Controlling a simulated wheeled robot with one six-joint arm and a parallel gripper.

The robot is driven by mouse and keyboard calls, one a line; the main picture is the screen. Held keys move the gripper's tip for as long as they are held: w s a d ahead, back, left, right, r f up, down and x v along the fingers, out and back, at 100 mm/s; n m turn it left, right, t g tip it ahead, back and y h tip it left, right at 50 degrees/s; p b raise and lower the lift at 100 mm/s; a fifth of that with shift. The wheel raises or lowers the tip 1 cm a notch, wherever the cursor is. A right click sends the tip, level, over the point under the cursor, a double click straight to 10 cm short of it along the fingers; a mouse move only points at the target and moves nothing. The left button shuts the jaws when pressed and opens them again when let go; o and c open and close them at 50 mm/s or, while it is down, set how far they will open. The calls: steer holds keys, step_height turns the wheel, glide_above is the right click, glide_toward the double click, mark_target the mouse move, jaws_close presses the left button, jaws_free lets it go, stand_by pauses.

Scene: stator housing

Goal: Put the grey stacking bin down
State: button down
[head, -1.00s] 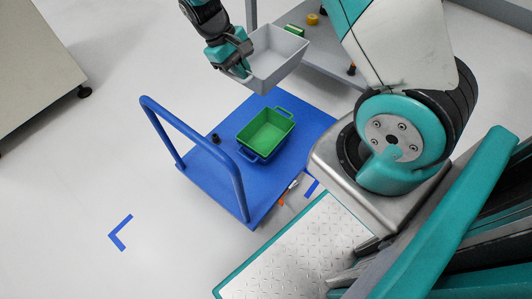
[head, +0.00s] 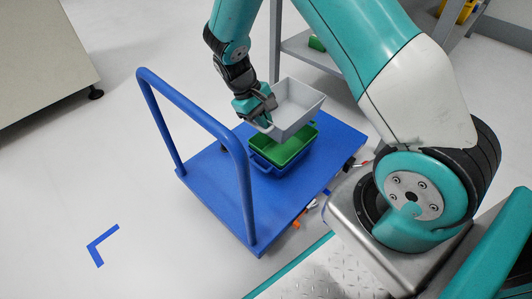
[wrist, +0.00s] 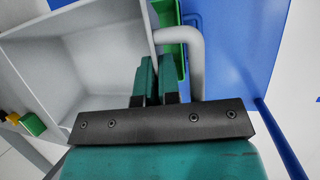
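The grey stacking bin (head: 296,101) is empty and hangs in the air above the blue platform cart (head: 215,200). My gripper (head: 266,108) is shut on its left wall in the head view. In the wrist view the bin (wrist: 100,60) fills the upper left, and my gripper's teal fingers (wrist: 155,78) close at its wall beside a grey handle loop (wrist: 186,45). Below the bin, a green bin (head: 290,152) sits on a blue bin (head: 262,163) on the cart deck. The grey bin hides part of the green bin.
The cart's blue push handle (head: 243,175) rises at the left of the deck. A grey shelf (head: 325,58) with a green item (head: 316,43) stands behind. Tools with orange handles (head: 297,224) show at the cart's near right edge. Deck around the stacked bins is clear.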

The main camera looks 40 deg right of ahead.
step_height(320, 180, down, 10)
steer(key=b, duration=0.4)
steer(key=shift+f+b, duration=0.1)
steer(key=shift+b, duration=0.25)
steer(key=shift+f, duration=0.6)
steer(key=c, duration=1.3)
jaws_free()
steer(key=shift+f, duration=0.15)
steer(key=shift+c, duration=0.2)
